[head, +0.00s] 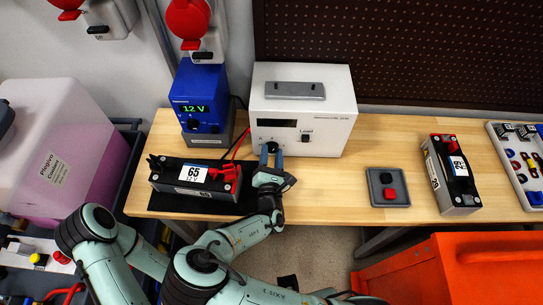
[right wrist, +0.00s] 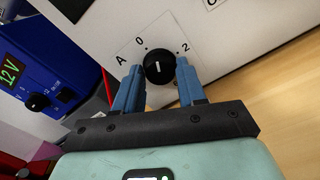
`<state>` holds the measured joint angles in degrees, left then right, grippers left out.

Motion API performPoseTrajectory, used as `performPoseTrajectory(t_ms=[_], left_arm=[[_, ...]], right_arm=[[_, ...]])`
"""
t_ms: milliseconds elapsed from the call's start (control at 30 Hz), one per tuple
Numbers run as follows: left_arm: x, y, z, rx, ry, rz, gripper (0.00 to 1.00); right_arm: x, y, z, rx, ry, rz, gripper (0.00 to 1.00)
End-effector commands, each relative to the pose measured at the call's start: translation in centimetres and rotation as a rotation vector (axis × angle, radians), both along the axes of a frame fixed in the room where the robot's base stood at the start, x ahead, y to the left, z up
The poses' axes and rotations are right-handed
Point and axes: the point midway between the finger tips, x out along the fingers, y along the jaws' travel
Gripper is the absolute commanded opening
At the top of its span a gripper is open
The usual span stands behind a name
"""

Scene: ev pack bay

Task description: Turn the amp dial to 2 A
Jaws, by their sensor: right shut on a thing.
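The amp dial (right wrist: 158,68) is a round black knob on the front of a white box (head: 322,115). The right wrist view shows printed A, 0 and 2 around it. Its short white mark stands nearly upright in that picture, between the 0 and 2 labels; I cannot tell which end points. My right gripper (right wrist: 156,84) has its blue fingers on both sides of the knob and is shut on it. In the head view the gripper (head: 271,158) reaches the box front and hides most of the dial. My left gripper is not in view.
A blue unit reading 12 V (head: 200,98) stands left of the white box. A black battery (head: 200,180) with red clips lies in front, close to my right gripper. A grey tray (head: 388,201) and another battery (head: 449,175) lie right. The wooden bench (head: 325,190) between is clear.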

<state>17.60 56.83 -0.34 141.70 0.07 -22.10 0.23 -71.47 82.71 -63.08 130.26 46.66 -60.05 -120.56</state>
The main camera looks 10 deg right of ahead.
Motion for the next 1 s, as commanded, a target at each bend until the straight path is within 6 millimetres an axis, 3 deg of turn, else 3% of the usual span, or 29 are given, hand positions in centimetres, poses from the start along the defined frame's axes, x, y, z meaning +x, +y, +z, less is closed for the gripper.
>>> performPoseTrajectory(t_ms=[1000], left_arm=[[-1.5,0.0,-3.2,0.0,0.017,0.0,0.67]], right_arm=[[0.1,-0.1,0.1,0.885,-0.261,0.0,0.1]])
